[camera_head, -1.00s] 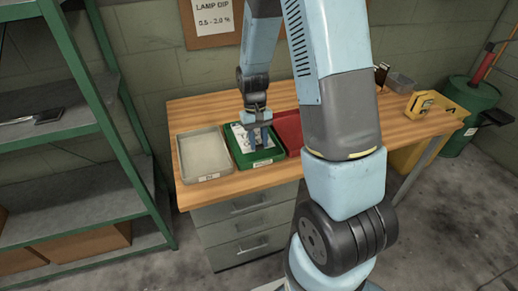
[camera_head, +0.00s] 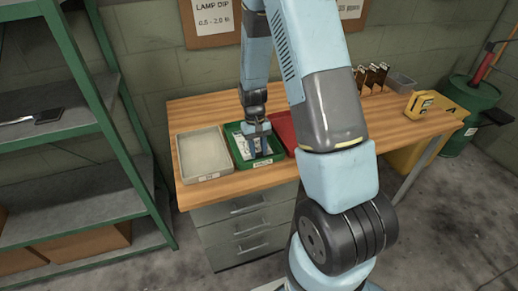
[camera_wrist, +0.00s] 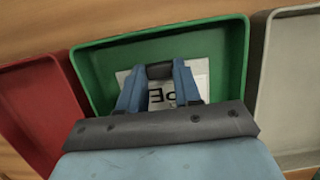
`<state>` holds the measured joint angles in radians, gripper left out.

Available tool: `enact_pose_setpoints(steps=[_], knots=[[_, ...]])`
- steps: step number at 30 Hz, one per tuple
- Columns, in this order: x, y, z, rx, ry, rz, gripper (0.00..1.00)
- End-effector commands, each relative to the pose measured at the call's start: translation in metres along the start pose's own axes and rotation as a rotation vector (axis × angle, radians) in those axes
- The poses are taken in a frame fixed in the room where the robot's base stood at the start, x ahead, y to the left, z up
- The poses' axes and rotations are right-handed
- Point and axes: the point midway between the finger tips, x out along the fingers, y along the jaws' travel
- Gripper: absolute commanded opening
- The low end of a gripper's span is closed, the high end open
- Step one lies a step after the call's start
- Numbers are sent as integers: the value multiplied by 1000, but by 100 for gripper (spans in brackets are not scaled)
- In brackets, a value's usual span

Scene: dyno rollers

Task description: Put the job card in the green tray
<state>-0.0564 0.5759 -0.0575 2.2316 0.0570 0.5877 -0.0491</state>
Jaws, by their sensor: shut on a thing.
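The job card (camera_wrist: 200,74) is white with dark lettering and lies within the walls of the green tray (camera_wrist: 92,62) in the wrist view. In the head view the job card (camera_head: 239,139) shows beside my fingers, inside the green tray (camera_head: 241,162). My gripper (camera_wrist: 160,72) points down into the tray, with a dark block between its fingertips that seems part of the card. It is shut on the card. In the head view my gripper (camera_head: 258,150) hides part of the card. I cannot tell whether the card touches the tray floor.
A grey tray (camera_head: 203,177) stands to the left of the green one and a red tray (camera_head: 284,125) to its right, in the head view. All stand on the wooden bench (camera_head: 240,187). A yellow item (camera_head: 419,104) and dark upright pieces stand further right. A green shelf is at left.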

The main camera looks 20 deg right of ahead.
Motion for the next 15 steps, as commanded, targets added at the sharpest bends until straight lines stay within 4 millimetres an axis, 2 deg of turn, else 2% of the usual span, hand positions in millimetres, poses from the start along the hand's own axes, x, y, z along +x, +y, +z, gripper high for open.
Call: enact_pose_setpoints(steps=[3, 4, 11, 15], knots=[[1, 0, 0, 0, -1, 0, 7], [1, 0, 0, 0, 0, 0, 36], [1, 0, 0, 1, -1, 0, 58], [1, 0, 0, 1, -1, 0, 59]])
